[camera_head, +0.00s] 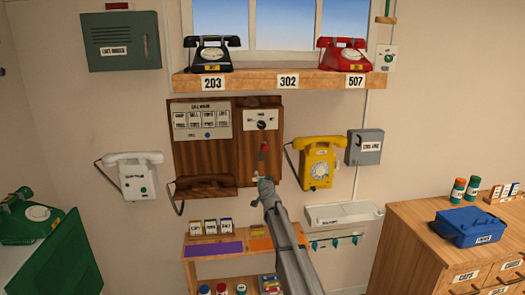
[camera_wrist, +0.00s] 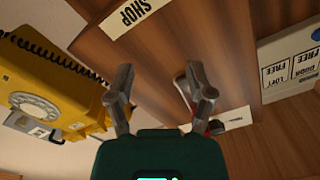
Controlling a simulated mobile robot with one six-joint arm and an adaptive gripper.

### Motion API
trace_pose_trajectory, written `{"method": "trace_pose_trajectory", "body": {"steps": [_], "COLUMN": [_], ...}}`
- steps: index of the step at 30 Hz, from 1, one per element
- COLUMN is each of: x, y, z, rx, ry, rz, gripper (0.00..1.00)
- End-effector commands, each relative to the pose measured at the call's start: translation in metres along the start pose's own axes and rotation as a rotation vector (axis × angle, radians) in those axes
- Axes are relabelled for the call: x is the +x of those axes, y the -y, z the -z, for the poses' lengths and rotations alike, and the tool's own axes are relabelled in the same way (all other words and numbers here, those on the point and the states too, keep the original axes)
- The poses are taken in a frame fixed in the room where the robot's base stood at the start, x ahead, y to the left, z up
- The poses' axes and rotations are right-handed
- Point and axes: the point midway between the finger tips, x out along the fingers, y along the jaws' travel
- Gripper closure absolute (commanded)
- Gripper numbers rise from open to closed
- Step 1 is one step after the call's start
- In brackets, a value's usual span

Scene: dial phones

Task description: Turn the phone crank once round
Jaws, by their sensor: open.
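The wooden wall phone board (camera_head: 190,155) hangs below the shelf. A small red-and-metal part, apparently the crank (camera_head: 264,148), shows on its right half, just above my gripper (camera_head: 264,184). In the wrist view my gripper (camera_wrist: 163,92) has its two fingers spread with nothing seen between the tips. The crank (camera_wrist: 183,90) shows partly behind the right finger, with red parts near it. The finger hides some of it, and I cannot tell whether they touch. A dark handset (camera_head: 205,183) rests at the board's lower left.
A yellow phone (camera_head: 318,165) hangs close to the right of the board; it also shows at left in the wrist view (camera_wrist: 45,95). A white phone (camera_head: 135,175) hangs to the left. A small rack (camera_head: 205,268) stands below, and a shelf (camera_head: 265,82) runs above.

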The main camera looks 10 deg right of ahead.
Motion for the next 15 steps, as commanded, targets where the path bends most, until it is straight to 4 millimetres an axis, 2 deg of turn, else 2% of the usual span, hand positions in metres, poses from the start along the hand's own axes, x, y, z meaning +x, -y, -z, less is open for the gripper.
{"method": "trace_pose_trajectory", "body": {"steps": [15], "x": [-0.031], "y": [0.000], "z": [0.000], "rx": [0.000], "ry": [0.000], "rz": [0.000], "gripper": [0.31]}}
